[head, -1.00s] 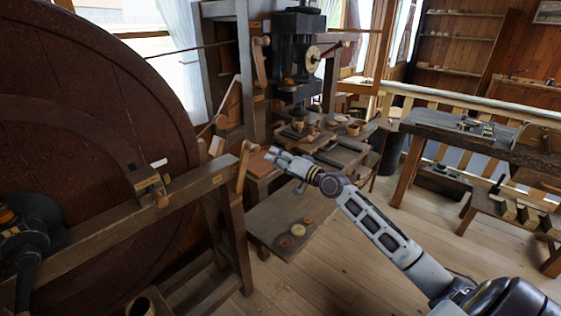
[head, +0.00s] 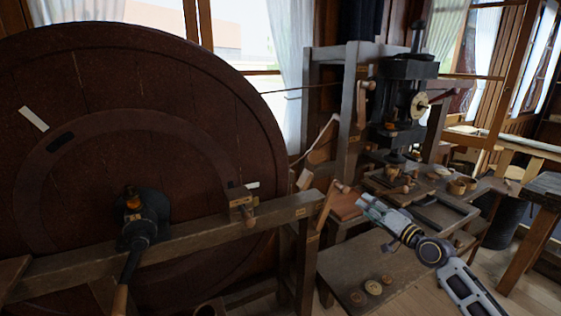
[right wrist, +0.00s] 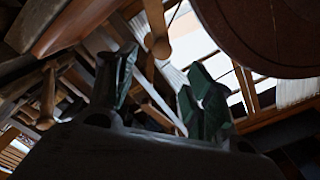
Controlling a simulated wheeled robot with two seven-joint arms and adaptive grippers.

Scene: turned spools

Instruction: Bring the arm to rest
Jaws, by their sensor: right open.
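My right gripper (head: 368,205) reaches in from the lower right in the head view, above the low wooden bench (head: 345,265). Its fingers point up and left, towards the wooden frame of the big wheel. In the right wrist view its two dark green fingers (right wrist: 158,95) stand apart with nothing between them. My right arm (head: 465,285) stretches from the lower right corner. My left gripper is not in view.
A large dark red wheel (head: 90,130) in a wooden frame fills the left. A black press (head: 400,100) stands behind a worktable with small turned pieces. Several round pieces (head: 373,287) lie on the low bench. Open floor shows at the lower right.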

